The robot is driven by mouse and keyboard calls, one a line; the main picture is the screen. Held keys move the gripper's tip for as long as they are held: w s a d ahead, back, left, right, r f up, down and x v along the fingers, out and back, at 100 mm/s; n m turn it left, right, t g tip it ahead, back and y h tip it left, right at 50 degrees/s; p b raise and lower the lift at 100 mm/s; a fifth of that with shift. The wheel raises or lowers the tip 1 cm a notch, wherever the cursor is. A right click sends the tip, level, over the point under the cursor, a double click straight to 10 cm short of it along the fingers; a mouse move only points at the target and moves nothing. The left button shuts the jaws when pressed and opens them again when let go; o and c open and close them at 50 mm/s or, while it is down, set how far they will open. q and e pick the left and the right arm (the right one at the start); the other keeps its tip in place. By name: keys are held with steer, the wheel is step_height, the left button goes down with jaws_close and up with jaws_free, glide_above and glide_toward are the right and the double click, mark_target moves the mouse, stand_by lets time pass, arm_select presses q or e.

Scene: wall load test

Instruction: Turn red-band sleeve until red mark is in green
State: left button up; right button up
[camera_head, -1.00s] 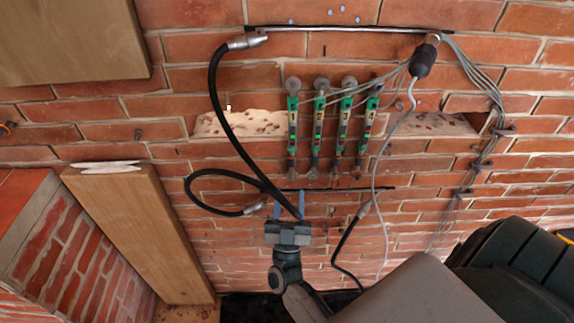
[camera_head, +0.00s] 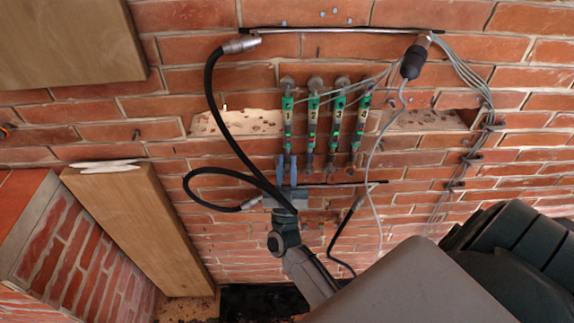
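Several green upright units, numbered 1 to 4, hang in a row on the brick wall: unit 1 (camera_head: 288,117), unit 2 (camera_head: 312,114), unit 3 (camera_head: 337,115) and unit 4 (camera_head: 361,116). Small red and green marks show on them, too small to read for alignment. My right gripper (camera_head: 287,168) points up at the lower end of unit 1. Its two blue fingers lie close on either side of that end and appear shut on it. The fingers hide most of unit 1's lower sleeve. My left gripper is out of view.
A dark horizontal bar (camera_head: 340,184) runs beside the gripper. Grey wires and a black connector (camera_head: 414,62) hang at right. A wooden post (camera_head: 135,222) stands at left.

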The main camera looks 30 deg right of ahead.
jaws_close()
steer(key=shift+d+n+t+y, duration=0.1)
steer(key=shift+n+t+y, duration=0.3)
steer(key=shift+t+y, duration=0.3)
steer(key=n+t+y, duration=0.1)
steer(key=y, duration=0.1)
steer(key=n+t+y, duration=0.1)
steer(key=y, duration=0.1)
steer(key=shift+s+d, duration=0.1)
steer(key=n+t+y, duration=0.1)
steer(key=y, duration=0.1)
steer(key=n+y+b, duration=0.1)
steer(key=y, duration=0.2)
steer(key=shift+d+t+y, duration=0.15)
steer(key=shift+t+y, duration=0.15)
steer(key=shift+t, duration=0.1)
steer(key=shift+n+y+b, duration=0.35)
steer(key=shift+n+y, duration=0.05)
steer(key=shift+y, duration=0.1)
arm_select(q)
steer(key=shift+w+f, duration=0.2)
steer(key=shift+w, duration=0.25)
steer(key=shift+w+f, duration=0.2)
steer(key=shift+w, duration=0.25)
arm_select(e)
steer(key=shift+d+n+y, duration=0.1)
steer(key=shift+n+y, duration=0.2)
steer(key=shift+y, duration=0.4)
